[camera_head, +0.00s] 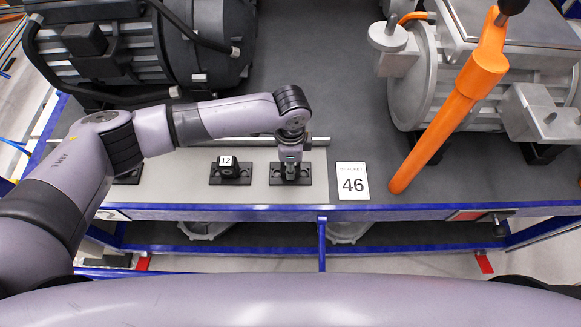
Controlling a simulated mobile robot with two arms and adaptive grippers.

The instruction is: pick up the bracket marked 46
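A white card (352,181) printed with 46 lies near the front edge of the bench; the small line above the number is hard to read. Just left of it a black bracket (278,178) sits on the light grey strip. My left gripper (290,168) points down over this bracket, with its fingertips at the bracket's upright middle part. The gripper covers that part, so any number on it is hidden. I cannot tell whether the fingers are closed on it. Another black bracket (230,173), marked 12, stands further left. My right gripper is out of view.
A third black bracket (128,177) is partly hidden by my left arm. A thick orange lever (440,125) slants across the right side, in front of a grey metal housing (412,90). A dark motor (130,45) stands at the back left. A blue rail (250,213) edges the bench.

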